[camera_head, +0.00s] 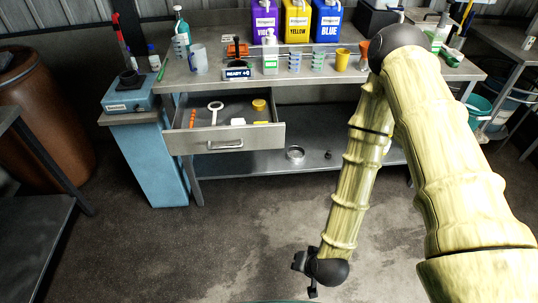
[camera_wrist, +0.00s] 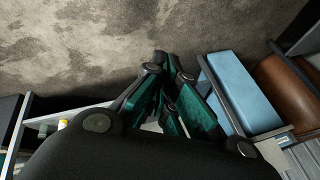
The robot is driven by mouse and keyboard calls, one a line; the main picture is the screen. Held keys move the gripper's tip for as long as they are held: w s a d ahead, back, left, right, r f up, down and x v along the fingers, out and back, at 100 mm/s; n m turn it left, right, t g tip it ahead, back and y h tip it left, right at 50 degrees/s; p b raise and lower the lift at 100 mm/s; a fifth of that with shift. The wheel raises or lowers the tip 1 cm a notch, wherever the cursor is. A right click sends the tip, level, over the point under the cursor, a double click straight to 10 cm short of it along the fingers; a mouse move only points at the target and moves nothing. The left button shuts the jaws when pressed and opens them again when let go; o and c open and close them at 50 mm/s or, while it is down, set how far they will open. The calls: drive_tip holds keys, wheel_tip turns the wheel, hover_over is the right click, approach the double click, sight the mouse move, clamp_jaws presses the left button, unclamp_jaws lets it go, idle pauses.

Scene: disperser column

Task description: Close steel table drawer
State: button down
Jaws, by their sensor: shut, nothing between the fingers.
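The steel table (camera_head: 335,72) stands at the back centre in the head view. Its drawer (camera_head: 190,141) is pulled out under the left part of the tabletop. The drawer's bar handle (camera_head: 225,146) is on its front face. Inside the drawer lie a white ring-ended tool (camera_head: 215,110), a yellow round item (camera_head: 259,104) and other small items. My gripper (camera_head: 302,265) hangs low over the floor, to the right of and in front of the drawer, apart from it. In the wrist view the dark green fingers (camera_wrist: 172,100) are together, with nothing between them.
A blue pedestal (camera_head: 155,165) with a scale-like device (camera_head: 130,92) stands left of the drawer. A brown barrel (camera_head: 40,110) is at the far left. Purple, yellow and blue containers (camera_head: 297,20) stand on the tabletop. The floor (camera_head: 240,225) before the drawer is clear.

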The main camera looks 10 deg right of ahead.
drive_tip(key=w+a+m+t+b, duration=0.2)
drive_tip(key=w+a+t+b, duration=0.15)
drive_tip(key=w, duration=0.35)
drive_tip(key=m+t+h+b, duration=0.2)
drive_tip(key=m+t+b, duration=0.7)
drive_tip(key=m+b, duration=0.4)
approach(271, 138)
drive_tip(key=shift+n, duration=0.7)
drive_tip(key=w, duration=0.3)
drive_tip(key=w+b, duration=0.1)
drive_tip(key=w, duration=0.3)
drive_tip(key=shift+a+f, duration=0.2)
drive_tip(key=shift+f, duration=0.05)
drive_tip(key=shift+w+d, duration=0.1)
drive_tip(key=shift+w, duration=0.05)
